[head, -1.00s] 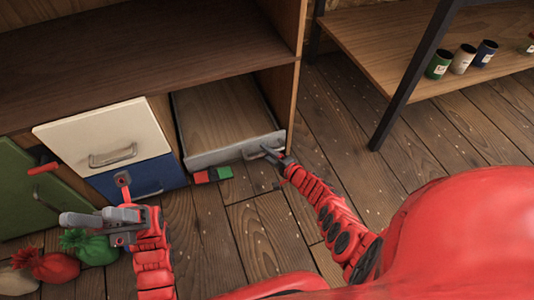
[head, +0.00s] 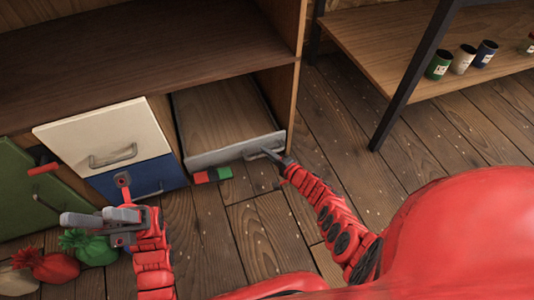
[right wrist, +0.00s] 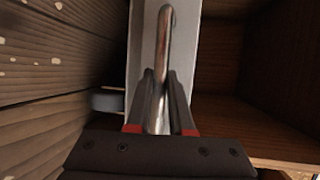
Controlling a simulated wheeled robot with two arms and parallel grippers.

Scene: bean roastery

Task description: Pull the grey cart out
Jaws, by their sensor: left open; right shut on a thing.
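The grey cart (head: 225,153) is a low box with a wooden inside and a grey front, in the lower right bay of the wooden cabinet. Its front is at the bay's opening. My right gripper (head: 272,155) is shut on the cart's metal handle, near the right end of the front. In the right wrist view the fingers (right wrist: 160,100) close on both sides of the handle bar (right wrist: 165,45), with the pale front panel (right wrist: 190,50) behind. My left gripper (head: 95,217) is open and empty, away from the cart at the lower left.
A cream drawer (head: 90,133) and a blue drawer (head: 155,175) are left of the cart. A red and green block (head: 212,175) lies on the floor by its front. Sacks (head: 50,266) lie at lower left. A shelf with cans (head: 440,63) stands right. Floor before the cart is mostly clear.

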